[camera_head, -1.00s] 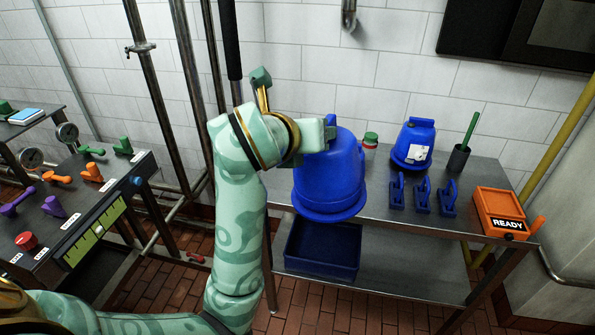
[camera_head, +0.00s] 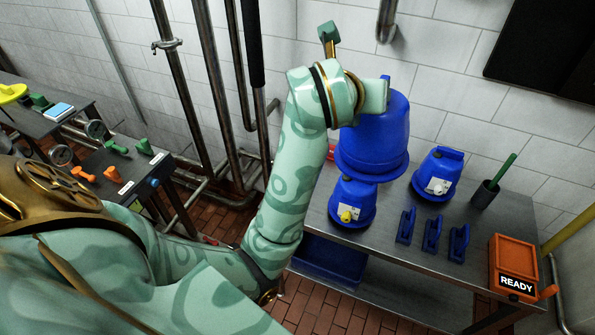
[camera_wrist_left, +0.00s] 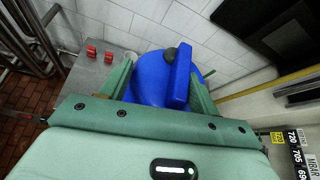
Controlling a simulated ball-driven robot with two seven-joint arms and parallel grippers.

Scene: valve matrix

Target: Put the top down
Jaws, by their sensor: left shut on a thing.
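The top is a large blue dome-shaped cover (camera_head: 376,140) with a wide rim, held in the air above the steel table. My left gripper (camera_head: 384,92) is shut on the handle at its upper end. In the left wrist view the blue top (camera_wrist_left: 150,80) sits between the two green fingers of my left gripper (camera_wrist_left: 165,86). Below and in front of it, a small blue unit (camera_head: 352,205) with a yellow knob stands on the table. The top's rim overlaps this unit's upper part in the picture; I cannot tell the gap. My right gripper is not in view.
On the steel table (camera_head: 400,245) stand another blue unit (camera_head: 437,175) with a white fitting, several blue clamp-like pieces (camera_head: 432,235), a dark cup (camera_head: 485,194) with a green stick, and an orange READY box (camera_head: 513,268). A blue bin (camera_head: 330,262) sits on the shelf below.

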